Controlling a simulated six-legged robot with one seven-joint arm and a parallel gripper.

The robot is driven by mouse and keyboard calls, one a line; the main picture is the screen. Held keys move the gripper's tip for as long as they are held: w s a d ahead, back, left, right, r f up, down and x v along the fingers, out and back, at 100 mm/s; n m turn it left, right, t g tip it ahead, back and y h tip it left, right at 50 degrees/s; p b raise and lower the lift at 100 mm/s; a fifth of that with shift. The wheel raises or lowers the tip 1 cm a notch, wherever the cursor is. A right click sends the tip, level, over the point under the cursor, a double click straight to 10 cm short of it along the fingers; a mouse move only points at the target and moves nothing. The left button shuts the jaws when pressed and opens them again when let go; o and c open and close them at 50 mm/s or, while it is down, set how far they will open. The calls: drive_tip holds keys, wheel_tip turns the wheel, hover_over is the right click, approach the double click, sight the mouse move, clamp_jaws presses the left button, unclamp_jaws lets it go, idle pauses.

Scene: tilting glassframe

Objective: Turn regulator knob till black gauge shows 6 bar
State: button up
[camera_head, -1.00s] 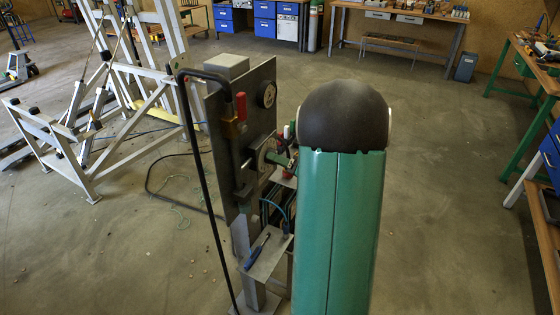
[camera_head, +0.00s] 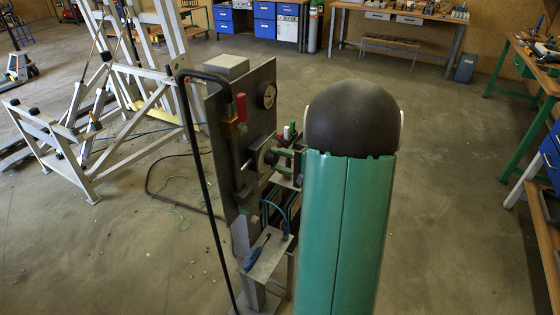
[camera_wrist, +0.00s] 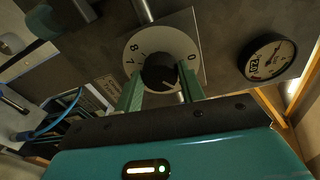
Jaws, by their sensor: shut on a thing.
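The regulator knob (camera_wrist: 158,74) is black and sits in the middle of a pale round dial (camera_wrist: 139,48) with printed numbers, among them 7, 8 and 0. My gripper (camera_wrist: 161,82) has its two green fingers on either side of the knob and is shut on it. The black gauge (camera_wrist: 268,58), black-rimmed with a light face, is on the panel right of the knob in the wrist view; its needle is too small to read surely. In the head view the gauge (camera_head: 267,95) is high on the panel, and my gripper (camera_head: 283,155) is at the dial below it.
The dark upright panel (camera_head: 228,130) carries a red-handled valve (camera_head: 241,107) and a black bent pipe (camera_head: 194,130). A small shelf (camera_head: 268,258) with a blue-handled tool stands below. A white frame (camera_head: 95,165) is at the left. Floor right of my arm is open.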

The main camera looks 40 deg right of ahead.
drive_tip(key=m, duration=0.5)
drive_tip(key=shift+m+g+y, duration=0.3)
drive_tip(key=shift+m+y, duration=0.1)
drive_tip(key=m, duration=0.5)
drive_tip(key=shift+w+d+r+m+y, duration=0.1)
drive_tip(key=shift+d+m+y, duration=0.05)
drive_tip(key=shift+m+y, duration=0.25)
drive_tip(key=m, duration=0.6)
drive_tip(key=shift+d+y, duration=0.15)
drive_tip(key=shift+y, duration=0.15)
drive_tip(key=m, duration=0.5)
drive_tip(key=shift+w+m+y, duration=0.1)
drive_tip(key=shift+m+y, duration=0.2)
drive_tip(key=o, duration=1)
drive_tip(key=shift+d, duration=0.1)
